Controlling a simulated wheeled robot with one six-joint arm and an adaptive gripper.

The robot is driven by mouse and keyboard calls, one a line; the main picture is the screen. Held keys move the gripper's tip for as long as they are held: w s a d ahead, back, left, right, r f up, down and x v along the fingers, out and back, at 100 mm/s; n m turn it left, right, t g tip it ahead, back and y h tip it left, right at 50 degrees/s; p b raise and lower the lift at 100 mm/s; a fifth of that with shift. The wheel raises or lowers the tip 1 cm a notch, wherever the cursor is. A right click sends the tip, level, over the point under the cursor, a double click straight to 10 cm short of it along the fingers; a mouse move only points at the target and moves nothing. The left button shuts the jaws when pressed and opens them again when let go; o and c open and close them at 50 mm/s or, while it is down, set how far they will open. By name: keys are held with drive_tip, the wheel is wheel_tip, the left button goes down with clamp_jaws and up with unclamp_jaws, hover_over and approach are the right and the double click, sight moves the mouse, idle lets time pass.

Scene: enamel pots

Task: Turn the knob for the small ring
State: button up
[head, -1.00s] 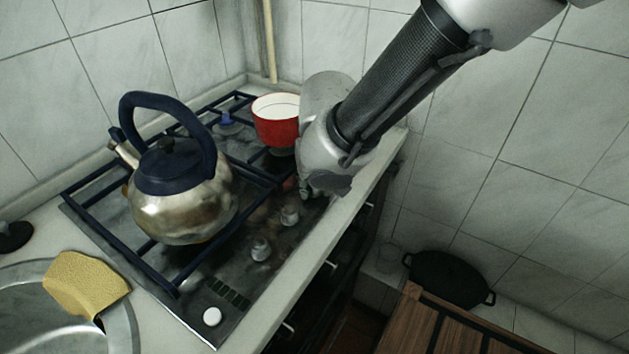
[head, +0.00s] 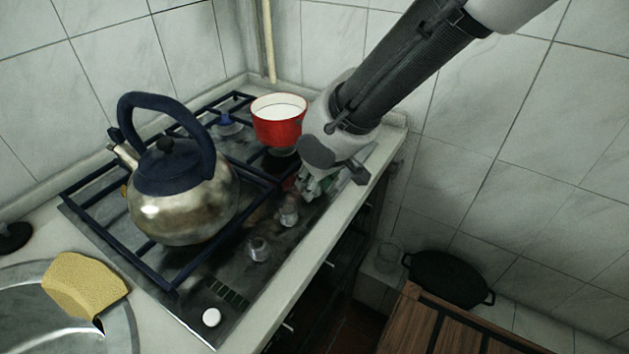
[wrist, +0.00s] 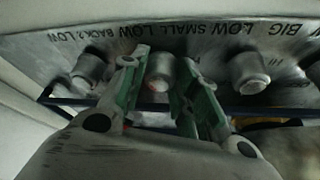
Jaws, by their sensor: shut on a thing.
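A row of metal knobs runs along the stove's printed control strip. In the wrist view, the small-ring knob (wrist: 160,74) is the middle one of those showing, beside the upside-down words SMALL and LOW. My gripper (wrist: 157,84) has its two green-lined fingers on either side of this knob and is shut on it. In the head view, my gripper (head: 308,186) points down at the knob row near the stove's front edge, and hides the held knob there. Whether the knob is turned is hard to tell.
Two other knobs flank the held one, one to the left (wrist: 90,70) and one to the right (wrist: 249,73). A steel kettle (head: 180,205) and a red pot (head: 278,130) stand on the grates (head: 105,243). A yellow sponge (head: 84,284) lies by the sink.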

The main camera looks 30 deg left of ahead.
drive_tip(key=o, duration=1)
drive_tip(key=shift+r, duration=0.1)
drive_tip(key=shift+d+r, duration=0.1)
drive_tip(key=shift+r, duration=0.25)
drive_tip(key=shift+s+d+r, duration=0.2)
drive_tip(key=shift+d+r, duration=0.25)
drive_tip(key=shift+r, duration=0.05)
drive_tip(key=shift+s+d+r, duration=0.2)
drive_tip(key=shift+d+r, duration=0.2)
drive_tip(key=shift+r, duration=0.1)
drive_tip(key=shift+s+d, duration=0.65)
drive_tip(key=shift+d, duration=1.05)
drive_tip(key=shift+s+d, duration=0.7)
drive_tip(key=shift+d, duration=1.05)
drive_tip(key=shift+s+d, duration=0.65)
drive_tip(key=shift+d, duration=1.05)
